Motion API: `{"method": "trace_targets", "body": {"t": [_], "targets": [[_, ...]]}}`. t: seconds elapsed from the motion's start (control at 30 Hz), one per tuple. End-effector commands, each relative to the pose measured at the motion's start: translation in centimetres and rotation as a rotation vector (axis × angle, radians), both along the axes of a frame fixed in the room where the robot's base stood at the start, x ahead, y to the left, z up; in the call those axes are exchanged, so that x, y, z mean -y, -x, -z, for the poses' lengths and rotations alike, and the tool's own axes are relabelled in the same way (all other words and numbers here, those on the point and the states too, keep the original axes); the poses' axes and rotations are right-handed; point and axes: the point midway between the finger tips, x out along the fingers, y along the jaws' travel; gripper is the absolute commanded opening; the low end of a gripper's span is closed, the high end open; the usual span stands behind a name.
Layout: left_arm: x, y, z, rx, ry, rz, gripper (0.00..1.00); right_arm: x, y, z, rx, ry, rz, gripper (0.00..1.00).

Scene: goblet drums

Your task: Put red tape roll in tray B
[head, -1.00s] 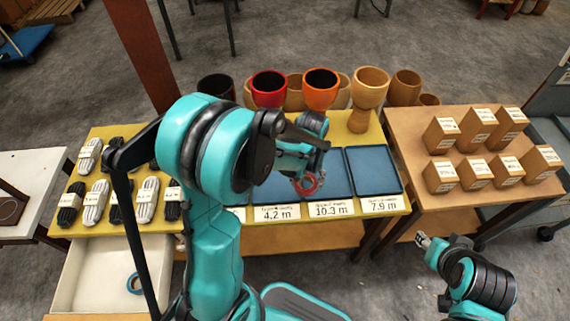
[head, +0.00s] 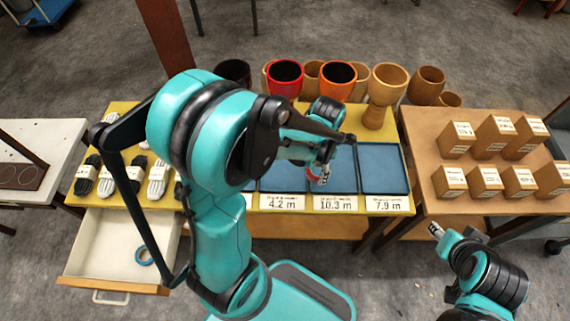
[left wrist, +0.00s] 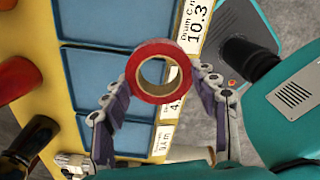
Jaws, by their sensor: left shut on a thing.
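My left gripper (left wrist: 161,72) is shut on the red tape roll (left wrist: 152,62), held between its fingertips. In the head view the roll (head: 318,176) is partly hidden by the gripper, above the front part of the blue trays. In the left wrist view the roll overlaps the front edge of the middle blue tray (left wrist: 98,75), whose label reads 4.2. The neighbouring tray (left wrist: 112,20) has a label reading "Drum C" and 10.3. The letter on the 4.2 label is covered, so I cannot read which is tray B. My right gripper (head: 436,230) is low at the right, clear of the tables; its jaws are too small to judge.
Goblet drums, including a red one (head: 284,76) and an orange one (head: 337,78), stand behind the trays. Labelled boxes (head: 487,181) stand on the right table. An open drawer (head: 103,245) at lower left holds a blue ring (head: 144,256). Rope bundles lie on the left.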

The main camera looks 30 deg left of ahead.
Motion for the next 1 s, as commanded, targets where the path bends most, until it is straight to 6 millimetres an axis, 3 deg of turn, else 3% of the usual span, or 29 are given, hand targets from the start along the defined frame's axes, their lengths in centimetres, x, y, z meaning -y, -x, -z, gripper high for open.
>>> {"method": "trace_targets", "body": {"t": [0.5,0.73,1.0], "targets": [[-9.8,-3.3,6.5,0.000,0.000,-0.019,0.30,0.0,0.0,4.0,0.000,0.000,0.000,0.40],[-10.9,-3.7,7.5,0.000,0.000,-0.015,0.30,0.0,0.0,4.5,0.000,0.000,0.000,0.40],[-10.8,-3.7,11.1,0.000,0.000,-0.015,0.30,0.0,0.0,6.5,0.000,0.000,0.000,0.40]]}}
